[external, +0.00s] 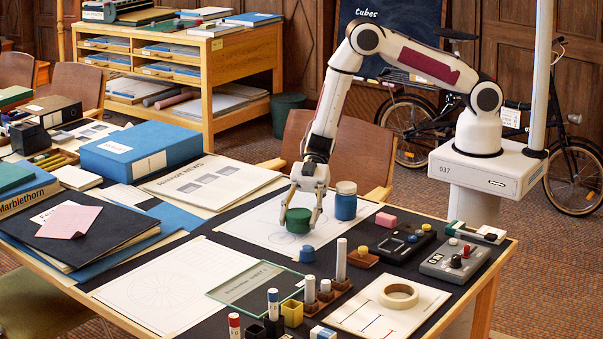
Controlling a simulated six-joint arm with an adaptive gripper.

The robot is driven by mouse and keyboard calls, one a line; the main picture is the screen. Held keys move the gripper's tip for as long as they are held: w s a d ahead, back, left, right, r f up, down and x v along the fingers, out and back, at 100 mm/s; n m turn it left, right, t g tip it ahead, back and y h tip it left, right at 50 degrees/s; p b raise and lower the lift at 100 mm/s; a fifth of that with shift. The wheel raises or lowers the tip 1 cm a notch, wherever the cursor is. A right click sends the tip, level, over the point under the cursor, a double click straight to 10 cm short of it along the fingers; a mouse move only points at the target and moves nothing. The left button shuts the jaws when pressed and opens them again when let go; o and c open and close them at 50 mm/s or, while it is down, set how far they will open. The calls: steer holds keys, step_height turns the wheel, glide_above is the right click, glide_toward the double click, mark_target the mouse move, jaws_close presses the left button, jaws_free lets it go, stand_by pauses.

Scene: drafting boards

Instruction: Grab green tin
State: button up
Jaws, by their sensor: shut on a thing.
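The green tin (299,220) is a short, round, dark green can on a white drawing sheet near the middle of the table. My gripper (300,212) reaches down over it from above, with a finger on each side, and is shut on the tin. The tin looks upright. Whether its base touches the sheet or is slightly raised, I cannot tell.
A blue jar with a pale lid (345,201) stands close to the right of my gripper. A small blue piece (307,254) lies in front. Upright markers, a glass plate (254,284), a tape roll (398,295) and dark devices (403,241) crowd the near right.

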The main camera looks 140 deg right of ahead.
mark_target(299, 213)
steer(key=shift+r, duration=4.2)
